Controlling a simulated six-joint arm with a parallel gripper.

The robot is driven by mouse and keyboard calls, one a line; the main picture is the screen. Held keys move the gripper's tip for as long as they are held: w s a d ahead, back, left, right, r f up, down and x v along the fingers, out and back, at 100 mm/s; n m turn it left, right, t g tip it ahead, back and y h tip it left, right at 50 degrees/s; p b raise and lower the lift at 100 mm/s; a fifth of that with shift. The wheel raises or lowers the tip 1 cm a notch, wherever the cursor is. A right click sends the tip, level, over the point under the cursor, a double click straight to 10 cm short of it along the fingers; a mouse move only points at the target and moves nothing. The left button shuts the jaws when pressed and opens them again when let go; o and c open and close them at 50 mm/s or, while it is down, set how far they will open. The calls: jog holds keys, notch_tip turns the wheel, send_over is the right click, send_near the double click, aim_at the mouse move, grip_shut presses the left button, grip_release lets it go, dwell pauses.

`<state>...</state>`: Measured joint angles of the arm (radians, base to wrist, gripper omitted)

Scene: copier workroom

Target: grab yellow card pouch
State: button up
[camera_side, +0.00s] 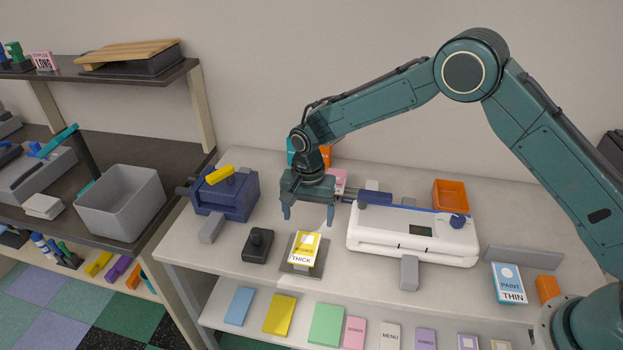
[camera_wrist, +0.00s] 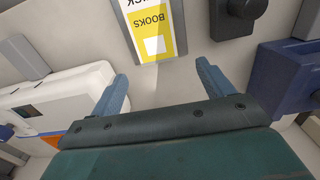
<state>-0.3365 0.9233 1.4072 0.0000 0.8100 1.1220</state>
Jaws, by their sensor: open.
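The yellow card pouch (camera_side: 304,246), with a white patch and a white band reading THICK, lies on a small grey plate (camera_side: 287,269) near the front of the table. In the wrist view the pouch (camera_wrist: 167,18) shows upside down at the top, partly cut off, with the word BOOKS readable. My gripper (camera_side: 308,215) is open and empty, above the table and toward the back from the pouch. In the wrist view its two blue fingers (camera_wrist: 162,72) are spread with bare table between them, and the pouch is beyond the fingertips.
A black device with a knob (camera_side: 258,245) stands left of the pouch. A white laminator-like machine (camera_side: 385,239) is at right, and a blue machine (camera_side: 235,195) at left. Several coloured pads, one yellow (camera_side: 280,314), lie on the shelf below.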

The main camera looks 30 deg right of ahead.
aim_at(309, 233)
jog(key=shift+s+f, duration=0.1)
jog(key=shift+f, duration=1.95)
jog(key=shift+f, duration=0.25)
jog(key=c, duration=1.1)
